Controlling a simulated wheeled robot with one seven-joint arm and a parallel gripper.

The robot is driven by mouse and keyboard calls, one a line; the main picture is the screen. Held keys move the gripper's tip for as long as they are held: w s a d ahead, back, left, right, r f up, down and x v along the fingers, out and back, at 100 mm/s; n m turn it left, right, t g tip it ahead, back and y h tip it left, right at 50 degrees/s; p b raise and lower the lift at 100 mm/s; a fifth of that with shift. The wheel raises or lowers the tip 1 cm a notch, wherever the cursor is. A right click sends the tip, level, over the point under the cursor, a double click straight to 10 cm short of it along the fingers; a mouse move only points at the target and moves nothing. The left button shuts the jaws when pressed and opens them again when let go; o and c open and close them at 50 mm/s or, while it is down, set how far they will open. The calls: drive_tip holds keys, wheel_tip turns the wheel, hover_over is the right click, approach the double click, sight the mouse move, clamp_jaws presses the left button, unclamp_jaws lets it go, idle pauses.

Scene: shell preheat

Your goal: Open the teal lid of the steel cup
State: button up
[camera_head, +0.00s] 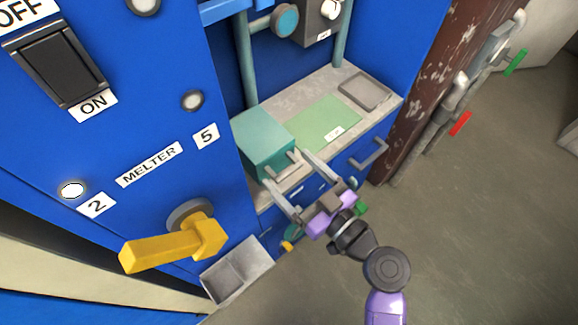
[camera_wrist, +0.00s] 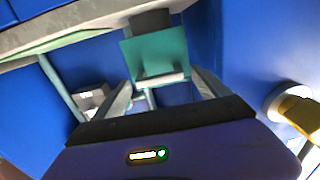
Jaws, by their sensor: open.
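The teal lid (camera_head: 265,138) is at the left end of the bench, a boxy cover with a pale bar handle (camera_head: 284,164) on its front. In the wrist view the lid (camera_wrist: 150,52) is straight ahead, with its handle (camera_wrist: 160,80) crossing the gap between my fingers. My gripper (camera_head: 289,169) is open in front of the lid, one finger to either side of the handle. I cannot tell whether the fingers touch it. The lid looks closed. I cannot make out the steel cup; the lid seems to hide it.
A green mat (camera_head: 322,124) and a shallow grey tray (camera_head: 364,90) lie to the right on the bench. The blue melter panel (camera_head: 150,120) with a yellow lever (camera_head: 172,246) stands close on the left. A grey bin (camera_head: 238,270) is below. Open floor (camera_head: 450,220) lies to the right.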

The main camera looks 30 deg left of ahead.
drive_tip(key=shift+w+a, duration=0.25)
drive_tip(key=shift+a, duration=0.3)
clamp_jaws()
